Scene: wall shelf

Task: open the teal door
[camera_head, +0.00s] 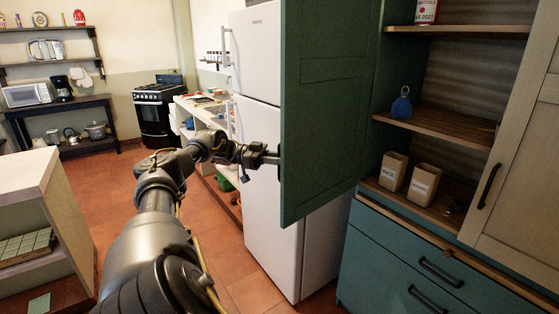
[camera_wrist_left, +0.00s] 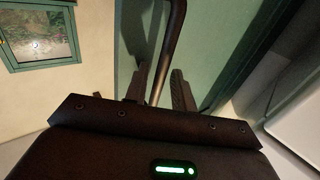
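The teal door (camera_head: 325,110) of the tall cabinet stands swung well out from the cabinet, showing its dark green panelled face. My left gripper (camera_head: 271,158) is at the door's left edge, low on the door. In the left wrist view, the dark bar handle (camera_wrist_left: 173,40) runs down between the two fingers of my left gripper (camera_wrist_left: 163,88). The fingers stand apart, with gaps seen beside the bar, so they look open around it. My right gripper is in neither view.
Teal drawers (camera_head: 400,265) are below, a light wood door (camera_head: 515,160) to the right. A white fridge (camera_head: 262,60) stands behind the teal door.

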